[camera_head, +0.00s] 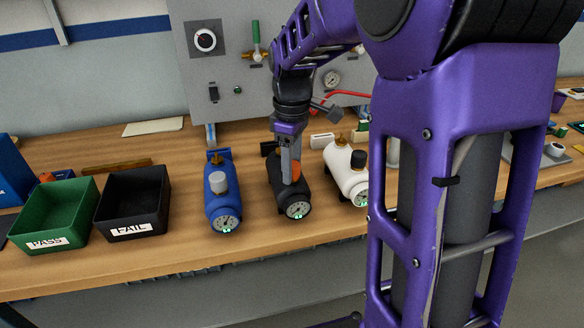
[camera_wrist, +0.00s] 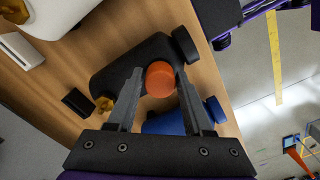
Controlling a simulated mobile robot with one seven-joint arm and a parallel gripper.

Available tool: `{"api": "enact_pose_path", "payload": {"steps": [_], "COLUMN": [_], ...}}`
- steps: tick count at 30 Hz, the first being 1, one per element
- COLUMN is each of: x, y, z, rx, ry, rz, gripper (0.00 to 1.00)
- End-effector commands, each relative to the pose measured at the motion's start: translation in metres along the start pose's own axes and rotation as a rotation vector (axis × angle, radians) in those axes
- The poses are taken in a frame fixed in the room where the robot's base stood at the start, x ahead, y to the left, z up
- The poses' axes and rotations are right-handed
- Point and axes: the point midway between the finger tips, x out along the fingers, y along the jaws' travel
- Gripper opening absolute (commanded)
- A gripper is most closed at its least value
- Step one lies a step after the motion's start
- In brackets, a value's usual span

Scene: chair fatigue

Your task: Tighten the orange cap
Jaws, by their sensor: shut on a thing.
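The orange cap (camera_head: 295,171) sits on top of the black tank (camera_head: 296,197), the middle one of three on the bench. In the wrist view the cap (camera_wrist: 160,79) is a round orange disc on the side of the black tank (camera_wrist: 135,60). My gripper (camera_head: 289,178) reaches down from above onto the cap. In the wrist view my gripper's fingers (camera_wrist: 160,76) stand on both sides of the cap and are shut on it. Part of the cap is hidden behind a finger in the head view.
A blue tank (camera_head: 223,194) with a grey cap stands left, and a white tank (camera_head: 345,172) with a black cap stands right. A green PASS bin (camera_head: 57,243) and a black FAIL bin (camera_head: 132,231) are at the left. A gauge panel (camera_head: 205,75) rises behind.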

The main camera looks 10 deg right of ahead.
Motion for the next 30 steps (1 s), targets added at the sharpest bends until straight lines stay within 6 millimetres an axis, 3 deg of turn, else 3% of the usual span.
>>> {"api": "enact_pose_path", "payload": {"steps": [12, 22, 30], "x": [-0.0003, -0.0008, -0.0003], "y": [0.0001, 0.0002, 0.0004], "z": [0.0001, -0.0001, -0.0001], "rx": [0.072, 0.381, 0.412], "ry": [0.000, 0.000, 0.001], "rz": [0.000, 0.001, 0.001], "gripper": [0.00, 0.00, 0.00]}}
